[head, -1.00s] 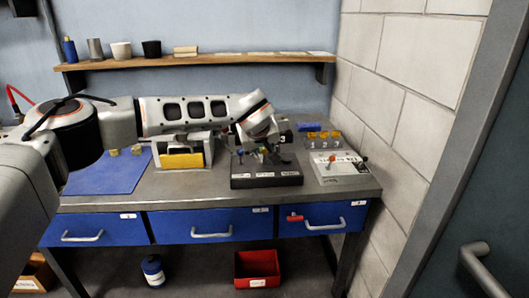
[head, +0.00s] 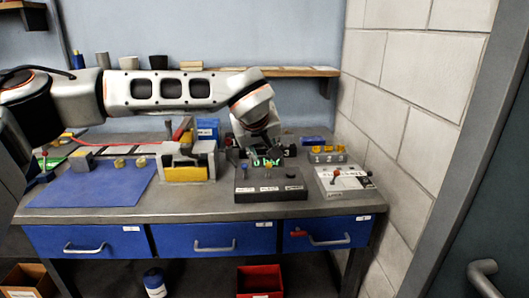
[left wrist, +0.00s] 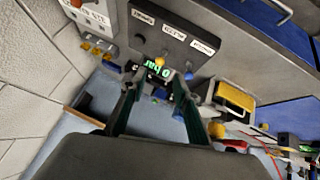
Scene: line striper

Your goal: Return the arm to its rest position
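My left arm comes in from the left in the head view. Its gripper (head: 264,152) is above and behind the black control box (head: 270,187) on the workbench, its fingers partly hidden. In the left wrist view, the gripper (left wrist: 155,80) is open, with two dark fingers apart and no object held between them. The control box (left wrist: 172,38) shows beyond the fingertips, with labelled small levers. A green lit display reading "0 bar" (left wrist: 155,71) shows between the fingertips. Contact with the box cannot be told. My right gripper is not in view.
A grey panel with a red lever (head: 348,184) stands right of the box, before a block wall. A yellow-fronted device (head: 186,173) and a blue mat (head: 95,190) lie left. A wooden shelf (head: 285,72) runs behind. Blue drawers (head: 213,238) are below.

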